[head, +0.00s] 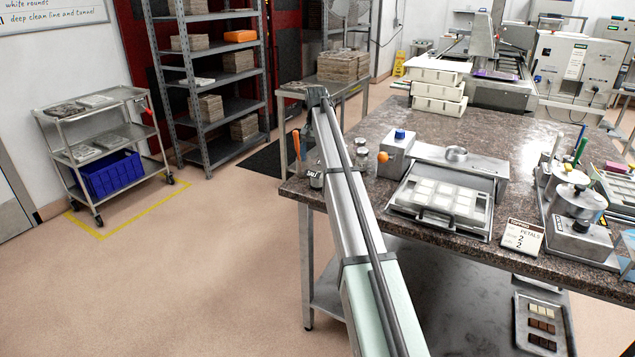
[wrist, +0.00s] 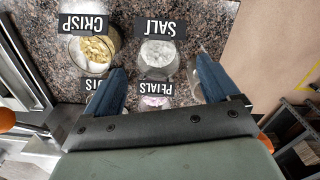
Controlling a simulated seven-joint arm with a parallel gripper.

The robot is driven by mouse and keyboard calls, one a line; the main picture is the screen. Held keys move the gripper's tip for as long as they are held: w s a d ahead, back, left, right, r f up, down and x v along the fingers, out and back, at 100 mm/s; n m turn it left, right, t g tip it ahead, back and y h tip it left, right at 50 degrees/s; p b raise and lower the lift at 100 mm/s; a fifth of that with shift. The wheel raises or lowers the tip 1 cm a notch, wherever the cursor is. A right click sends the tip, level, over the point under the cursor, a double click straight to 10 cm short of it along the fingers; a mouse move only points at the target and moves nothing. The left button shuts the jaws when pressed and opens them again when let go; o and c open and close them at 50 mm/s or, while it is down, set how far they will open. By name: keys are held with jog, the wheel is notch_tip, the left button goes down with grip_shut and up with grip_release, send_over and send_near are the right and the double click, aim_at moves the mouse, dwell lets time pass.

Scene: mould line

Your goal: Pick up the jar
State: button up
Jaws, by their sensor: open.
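In the wrist view several small jars stand on the speckled counter, their labels upside down. The SALT jar (wrist: 157,58), with white contents, lies in line with the gap between my fingers. The CRISP jar (wrist: 95,50), with golden flakes, is left of it. The PETALS jar (wrist: 155,102), with pinkish contents, is nearer and partly hidden by my gripper. Another jar's label (wrist: 93,85) is mostly hidden behind the left finger. My gripper (wrist: 162,66) is open, its two blue fingers apart with nothing visibly held. In the head view a SALT label (head: 315,176) shows at the counter's left edge, beside my arm.
The granite counter (head: 400,130) holds a tray machine (head: 450,190), a PETALS order card (head: 523,237) and stacked white trays (head: 438,90). A trolley (head: 110,135) and shelving (head: 213,90) stand left. Floor left of the counter is clear.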

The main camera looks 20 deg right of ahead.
aim_at(317, 169)
jog(key=shift+s+f, duration=0.2)
jog(key=shift+f, duration=2.6)
jog(key=c, duration=1.2)
jog(key=shift+r, duration=0.15)
